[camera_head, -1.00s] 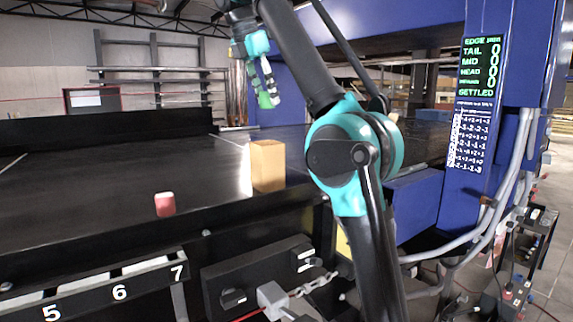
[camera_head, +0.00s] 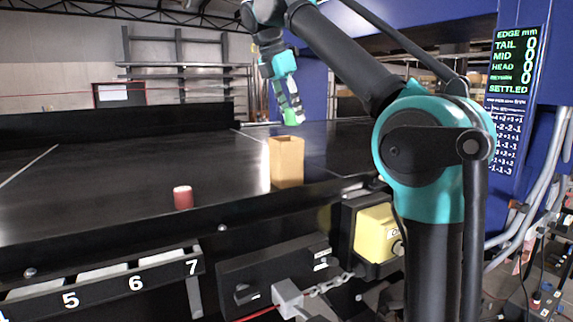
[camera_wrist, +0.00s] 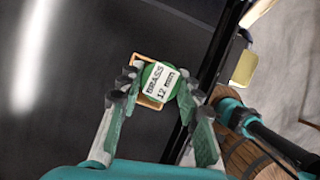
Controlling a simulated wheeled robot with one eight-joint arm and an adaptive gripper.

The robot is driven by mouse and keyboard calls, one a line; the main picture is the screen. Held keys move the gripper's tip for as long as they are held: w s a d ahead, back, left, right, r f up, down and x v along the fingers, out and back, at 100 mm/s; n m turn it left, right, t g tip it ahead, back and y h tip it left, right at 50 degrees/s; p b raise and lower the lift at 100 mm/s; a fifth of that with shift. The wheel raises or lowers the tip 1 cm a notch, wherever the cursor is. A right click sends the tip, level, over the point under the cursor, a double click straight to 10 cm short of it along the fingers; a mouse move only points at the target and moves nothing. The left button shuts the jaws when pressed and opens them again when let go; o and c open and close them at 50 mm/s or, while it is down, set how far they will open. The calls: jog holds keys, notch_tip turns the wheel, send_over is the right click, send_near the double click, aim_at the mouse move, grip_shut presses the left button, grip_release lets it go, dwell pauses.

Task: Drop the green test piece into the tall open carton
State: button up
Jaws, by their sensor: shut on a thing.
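The tall open carton (camera_head: 287,163) is tan and stands upright on the black belt near its front edge. My gripper (camera_head: 289,113) is shut on the green test piece (camera_head: 291,117) and holds it above the carton. In the wrist view the green piece (camera_wrist: 160,83), with a white label reading "BRASS 12 mm", sits between my fingertips (camera_wrist: 158,92). The carton's rim (camera_wrist: 137,59) shows behind and around the piece there, and most of its opening is hidden by the piece.
A red cylinder (camera_head: 183,197) stands on the black belt (camera_head: 100,190), left of the carton. A numbered rack (camera_head: 110,278) runs along the front edge. A blue frame with a display (camera_head: 517,60) stands at the right. The belt left of the carton is mostly clear.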

jog(key=o, duration=1.2)
jog(key=v, duration=0.7)
jog(key=shift+r, duration=0.2)
jog(key=shift+s, duration=0.1)
